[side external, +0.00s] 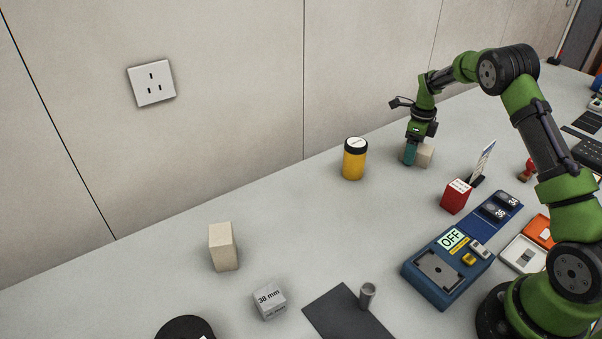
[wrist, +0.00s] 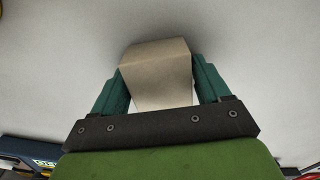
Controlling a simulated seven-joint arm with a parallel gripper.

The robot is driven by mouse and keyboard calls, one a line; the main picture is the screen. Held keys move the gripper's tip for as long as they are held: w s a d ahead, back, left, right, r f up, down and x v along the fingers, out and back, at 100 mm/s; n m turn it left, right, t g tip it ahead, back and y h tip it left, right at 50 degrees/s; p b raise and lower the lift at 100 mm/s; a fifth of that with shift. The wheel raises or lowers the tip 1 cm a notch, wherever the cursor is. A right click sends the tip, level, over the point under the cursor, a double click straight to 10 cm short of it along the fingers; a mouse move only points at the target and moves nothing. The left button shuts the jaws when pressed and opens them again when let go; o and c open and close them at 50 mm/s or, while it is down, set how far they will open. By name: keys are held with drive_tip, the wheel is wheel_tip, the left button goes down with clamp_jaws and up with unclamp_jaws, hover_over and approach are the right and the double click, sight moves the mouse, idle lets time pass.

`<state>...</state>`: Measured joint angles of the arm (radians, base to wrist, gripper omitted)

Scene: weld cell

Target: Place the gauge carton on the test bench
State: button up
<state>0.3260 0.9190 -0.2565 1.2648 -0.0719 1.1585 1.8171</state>
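A small plain beige carton (side external: 425,154) is by the wall at the far end of the table; no writing shows on it. My gripper (side external: 411,153) is down at it, with one green finger in front of its left part. In the wrist view the carton (wrist: 157,58) sits between the two green fingers of my gripper (wrist: 160,85), with little or no gap at either side. Whether they press on it I cannot tell. It looks to be at table height. A blue bench unit (side external: 447,267) with an "OFF" display and a grey plate, likely the test bench, stands at front right.
A yellow jar (side external: 354,160) with a black lid and a red box (side external: 455,197) stand near my gripper. A beige block (side external: 223,248), a "38 mm" box (side external: 270,301) and a dark mat (side external: 340,314) with a grey cylinder (side external: 367,295) are nearer. The table's middle is clear.

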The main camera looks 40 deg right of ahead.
drive_tip(key=shift+r, duration=0.15)
drive_tip(key=c, duration=0.9)
